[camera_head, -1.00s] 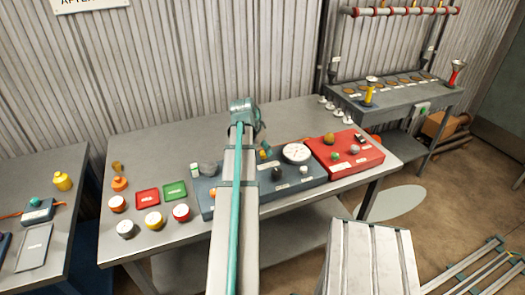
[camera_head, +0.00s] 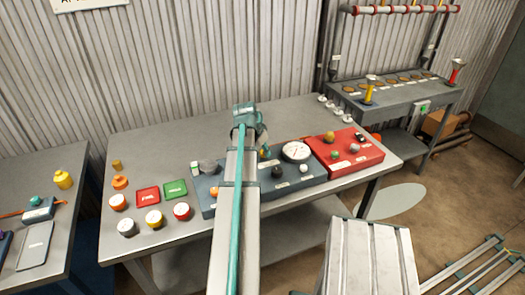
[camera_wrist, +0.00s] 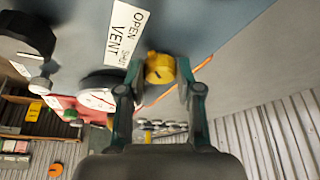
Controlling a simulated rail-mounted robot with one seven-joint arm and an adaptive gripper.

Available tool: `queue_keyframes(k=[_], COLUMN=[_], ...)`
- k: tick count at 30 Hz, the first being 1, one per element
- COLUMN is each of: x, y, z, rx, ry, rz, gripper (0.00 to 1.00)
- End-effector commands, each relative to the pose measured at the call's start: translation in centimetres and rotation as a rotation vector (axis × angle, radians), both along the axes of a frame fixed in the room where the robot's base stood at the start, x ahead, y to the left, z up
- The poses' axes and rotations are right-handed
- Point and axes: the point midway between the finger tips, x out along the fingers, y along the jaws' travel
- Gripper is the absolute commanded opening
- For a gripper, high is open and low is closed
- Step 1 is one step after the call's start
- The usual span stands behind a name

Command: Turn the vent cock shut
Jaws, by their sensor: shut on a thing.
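The vent cock (camera_wrist: 160,68) is a small yellow knob on the blue-grey panel (camera_wrist: 205,22). It sits between the two fingers of my gripper (camera_wrist: 160,75), which is shut on it. A white label (camera_wrist: 127,35) beside it reads VENT, OPEN and SHUT. A dark slot or mark shows on the lower side of the knob, but I cannot tell its exact turn. In the head view, the blue-grey panel (camera_head: 296,184) lies on the bench, and my arm hides most of the gripper and knob.
A round white gauge (camera_head: 296,151) stands just right of the gripper, with a red panel (camera_head: 352,160) beyond it. The rear of the bench (camera_head: 170,145) is clear.

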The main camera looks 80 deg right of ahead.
Motion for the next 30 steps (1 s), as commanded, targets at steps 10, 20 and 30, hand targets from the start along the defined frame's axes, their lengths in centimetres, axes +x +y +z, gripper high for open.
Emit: queue_keyframes(k=[10,20,30], x=[-0.13,-0.43,-0.68], y=[0.08,0.14,0.04], z=[0.03,0.06,0.09], rx=[0.000,0.000,-0.002], ry=[0.000,0.000,-0.001], rz=[0.057,0.283,0.605], gripper=[0.00,0.00,0.00])
